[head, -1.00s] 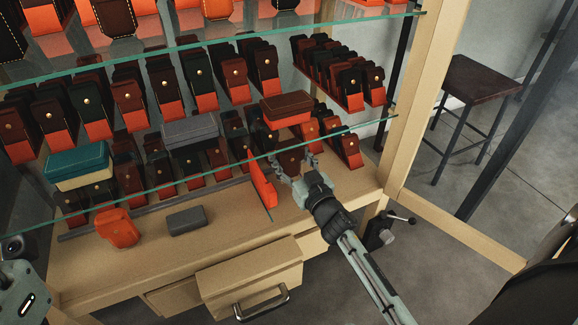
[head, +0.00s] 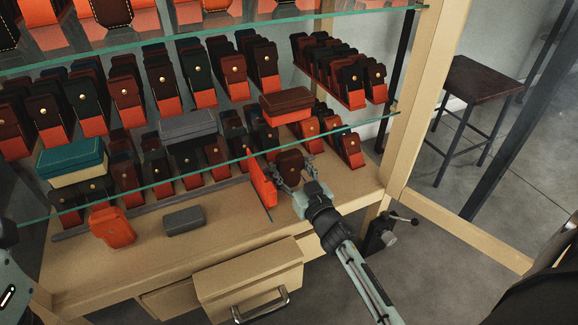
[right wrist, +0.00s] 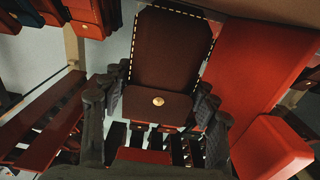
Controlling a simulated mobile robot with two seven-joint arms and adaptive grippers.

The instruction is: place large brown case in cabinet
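A dark brown case (head: 291,168) with pale stitching and a round stud is between the fingers of my right gripper (head: 292,178). In the right wrist view the brown case (right wrist: 165,65) stands upright, with a finger of the right gripper (right wrist: 163,95) against each side; the grip looks closed on it. The cabinet (head: 235,213) has a wooden base and glass shelves. The right gripper is at the cabinet's right part, near the lower glass shelf edge. My left gripper is out of view.
An orange upright panel (head: 262,183) stands just left of the case. An orange case (head: 112,227) and a grey box (head: 184,220) lie on the wooden base. A drawer (head: 250,277) stands open below. A stool (head: 470,85) is at right.

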